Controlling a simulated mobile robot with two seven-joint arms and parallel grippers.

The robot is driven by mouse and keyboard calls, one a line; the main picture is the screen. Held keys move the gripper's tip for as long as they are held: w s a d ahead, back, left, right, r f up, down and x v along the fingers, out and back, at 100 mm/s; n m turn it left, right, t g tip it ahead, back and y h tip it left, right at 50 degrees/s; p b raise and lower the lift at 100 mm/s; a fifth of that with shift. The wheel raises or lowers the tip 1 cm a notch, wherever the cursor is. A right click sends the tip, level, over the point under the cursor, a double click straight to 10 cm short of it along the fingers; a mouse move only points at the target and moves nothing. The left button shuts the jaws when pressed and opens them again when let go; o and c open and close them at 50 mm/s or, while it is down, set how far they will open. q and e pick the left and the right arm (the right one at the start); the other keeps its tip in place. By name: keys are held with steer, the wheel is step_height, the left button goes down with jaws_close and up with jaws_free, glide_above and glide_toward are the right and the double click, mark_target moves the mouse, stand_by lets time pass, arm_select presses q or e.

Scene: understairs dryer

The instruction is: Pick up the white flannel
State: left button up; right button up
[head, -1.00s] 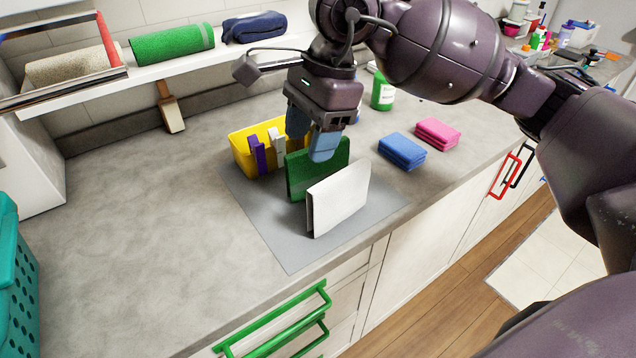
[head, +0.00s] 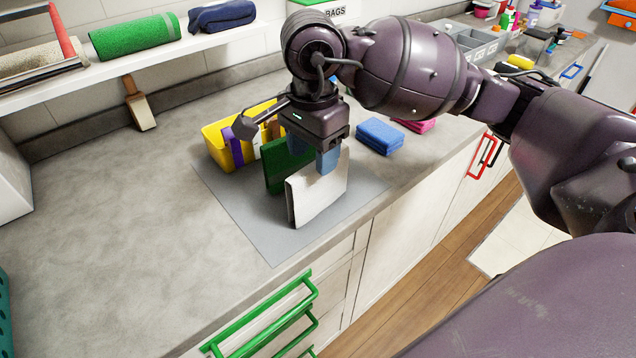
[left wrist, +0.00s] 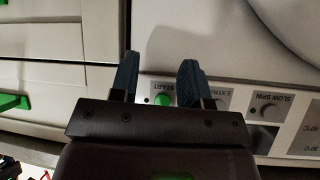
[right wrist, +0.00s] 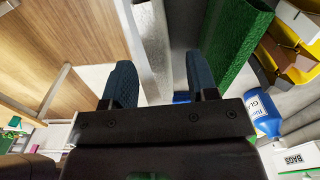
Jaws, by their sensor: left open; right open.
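The white flannel (head: 319,193) stands folded on edge on a grey mat (head: 262,238), in front of an upright green cloth (head: 272,172). My right gripper (head: 316,158) is open and points down just above and behind the flannel's top edge. In the right wrist view the flannel (right wrist: 150,45) shows between the open fingers (right wrist: 161,82), nearer the left one, with nothing gripped. The green cloth (right wrist: 236,42) lies beyond the right finger. My left gripper (left wrist: 158,78) is open and empty before an appliance panel; it does not show in the head view.
A yellow bin (head: 217,150) with several items stands behind the green cloth. Blue (head: 380,137) and pink (head: 415,125) folded cloths lie to the right. A shelf (head: 110,58) runs along the back with towels. The counter to the left is clear.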

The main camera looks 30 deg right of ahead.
mark_target(319, 186)
steer(key=f, duration=0.3)
steer(key=shift+s+d+f, duration=0.1)
steer(key=shift+d+f, duration=0.25)
steer(key=shift+f, duration=0.45)
steer(key=shift+c, duration=0.4)
steer(key=c, duration=0.9)
steer(key=shift+r, duration=0.15)
